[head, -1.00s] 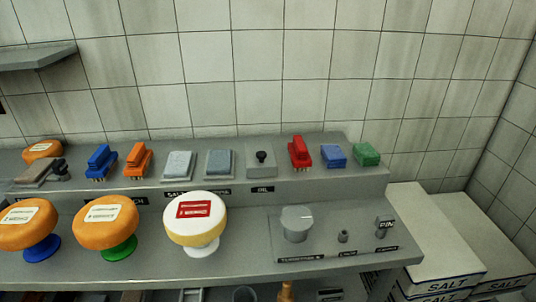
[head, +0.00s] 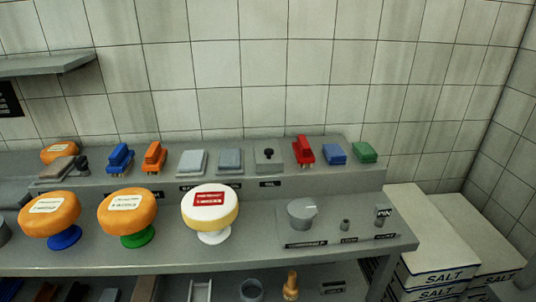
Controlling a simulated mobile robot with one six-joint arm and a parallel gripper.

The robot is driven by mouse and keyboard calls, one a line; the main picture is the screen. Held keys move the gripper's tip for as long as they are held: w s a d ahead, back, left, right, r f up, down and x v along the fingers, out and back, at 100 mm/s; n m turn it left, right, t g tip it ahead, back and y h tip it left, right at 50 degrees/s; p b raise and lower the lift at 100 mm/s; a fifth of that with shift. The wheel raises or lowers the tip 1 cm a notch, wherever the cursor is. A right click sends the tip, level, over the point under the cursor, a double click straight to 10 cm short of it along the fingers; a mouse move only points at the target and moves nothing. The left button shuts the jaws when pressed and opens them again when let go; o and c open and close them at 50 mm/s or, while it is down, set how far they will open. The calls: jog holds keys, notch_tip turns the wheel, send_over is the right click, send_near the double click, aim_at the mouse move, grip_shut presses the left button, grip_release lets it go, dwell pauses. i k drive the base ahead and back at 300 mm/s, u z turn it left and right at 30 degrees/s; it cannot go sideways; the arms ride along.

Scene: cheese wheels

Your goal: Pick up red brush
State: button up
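The red brush (head: 303,150) stands on the raised back shelf of the workbench, right of centre in the head view. It has a red handle, and pale bristles show at its base. It sits between a grey block with a black knob (head: 267,157) on its left and a blue block (head: 335,153) on its right. Nothing touches or covers it. My gripper is not in view.
A blue brush (head: 120,158), an orange brush (head: 154,158) and grey pads (head: 192,162) share the back shelf (head: 350,178). Cheese wheels on stands (head: 210,207) and a grey cylinder (head: 302,212) occupy the front level. Salt boxes (head: 440,240) stand right of the bench.

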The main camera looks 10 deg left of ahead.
aim_at(303, 152)
jog(key=u, duration=0.2)
jog(key=k, duration=0.25)
jog(key=u, duration=2)
jog(key=k, duration=0.65)
jog(key=z, duration=0.35)
jog(key=i, duration=1.65)
jog(key=u, duration=0.25)
